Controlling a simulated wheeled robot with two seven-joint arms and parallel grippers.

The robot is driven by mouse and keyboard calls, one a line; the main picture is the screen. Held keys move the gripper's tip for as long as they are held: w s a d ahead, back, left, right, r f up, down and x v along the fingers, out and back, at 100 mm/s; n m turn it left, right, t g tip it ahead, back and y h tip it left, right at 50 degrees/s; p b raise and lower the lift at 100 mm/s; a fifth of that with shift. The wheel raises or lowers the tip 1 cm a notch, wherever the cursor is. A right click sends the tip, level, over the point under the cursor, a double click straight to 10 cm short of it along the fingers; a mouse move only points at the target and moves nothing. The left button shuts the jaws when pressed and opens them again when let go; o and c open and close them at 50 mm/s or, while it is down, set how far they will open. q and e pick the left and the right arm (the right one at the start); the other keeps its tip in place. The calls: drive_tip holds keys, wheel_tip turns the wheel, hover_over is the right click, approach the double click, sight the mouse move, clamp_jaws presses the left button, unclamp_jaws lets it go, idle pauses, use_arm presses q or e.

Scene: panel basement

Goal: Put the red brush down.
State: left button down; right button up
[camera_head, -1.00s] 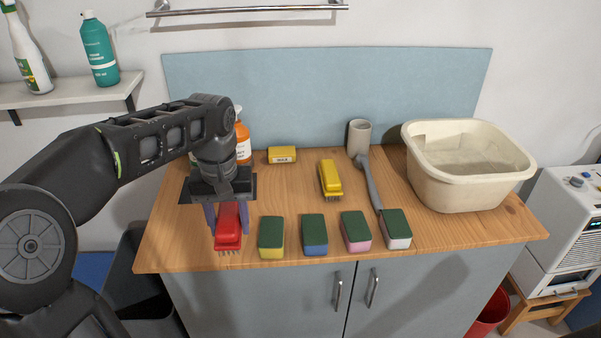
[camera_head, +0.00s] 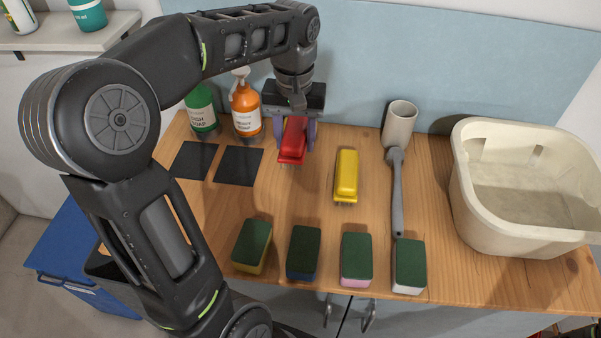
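My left gripper (camera_head: 295,132) is shut on the red brush (camera_head: 293,143), with one finger on each side of it. The brush's bristles point down at the wooden worktop (camera_head: 310,210), near its back part. I cannot tell whether the bristles touch the wood or hang just above it. The yellow brush (camera_head: 346,174) stands to the right of the red one, apart from it and a little nearer the front. My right gripper is not in view.
Green (camera_head: 201,110) and orange (camera_head: 246,105) bottles stand at the back left, behind two dark squares (camera_head: 238,166). Sponges (camera_head: 303,252) line the front. A grey-handled tool (camera_head: 397,190), a beaker (camera_head: 399,124) and a cream basin (camera_head: 470,205) are right. Wood between red brush and sponges is clear.

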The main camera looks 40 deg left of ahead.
use_arm(q)
drive_tip(key=shift+w+f, duration=0.1)
drive_tip(key=shift+f, duration=0.3)
hover_over(296, 180)
drive_tip(key=shift+f, duration=2.75)
drive_tip(key=shift+f+p, duration=0.4)
drive_tip(key=shift+f, duration=1.5)
drive_tip(key=shift+f, duration=0.1)
drive_tip(key=c, duration=0.7)
unclamp_jaws()
wheel_tip(296, 180, up, 12)
drive_tip(key=shift+r, duration=0.15)
